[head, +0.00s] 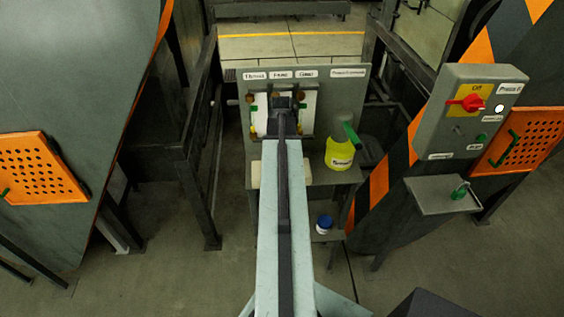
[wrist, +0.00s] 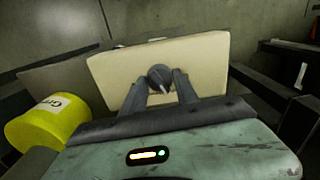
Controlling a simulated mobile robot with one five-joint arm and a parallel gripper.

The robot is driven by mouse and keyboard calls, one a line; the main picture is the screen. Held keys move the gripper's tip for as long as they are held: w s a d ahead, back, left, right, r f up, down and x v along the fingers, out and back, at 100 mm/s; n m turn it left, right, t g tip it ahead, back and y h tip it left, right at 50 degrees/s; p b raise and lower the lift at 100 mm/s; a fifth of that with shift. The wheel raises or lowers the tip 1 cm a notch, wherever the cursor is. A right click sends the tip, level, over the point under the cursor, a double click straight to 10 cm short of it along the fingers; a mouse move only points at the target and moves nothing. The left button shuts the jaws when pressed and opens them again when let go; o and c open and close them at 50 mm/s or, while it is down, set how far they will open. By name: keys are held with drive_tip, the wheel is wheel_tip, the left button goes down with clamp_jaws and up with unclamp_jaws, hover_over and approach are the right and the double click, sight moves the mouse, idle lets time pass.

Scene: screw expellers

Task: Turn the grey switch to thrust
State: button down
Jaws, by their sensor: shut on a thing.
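In the wrist view my gripper (wrist: 162,84) has its two dark fingers closed on the sides of a round grey switch (wrist: 158,73). The switch sits on the face of a cream box (wrist: 205,55), and a pale pointed mark shows beside it at the right finger. Labels on the grey back panel (head: 345,95) are small; the leftmost one (head: 255,76) seems to read Thrust.
A yellow grease container (head: 340,153) stands right of the box. A blue-lidded jar (head: 324,224) is lower down. At right, a grey control box (head: 455,110) carries a red switch (head: 468,103).

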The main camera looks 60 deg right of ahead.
drive_tip(key=shift+a, duration=0.15)
drive_tip(key=c, duration=0.9)
unclamp_jaws()
drive_tip(key=shift+c, duration=0.2)
wheel_tip(320, 180, up, 8)
drive_tip(key=p, duration=0.8)
drive_tip(key=shift+f, duration=0.15)
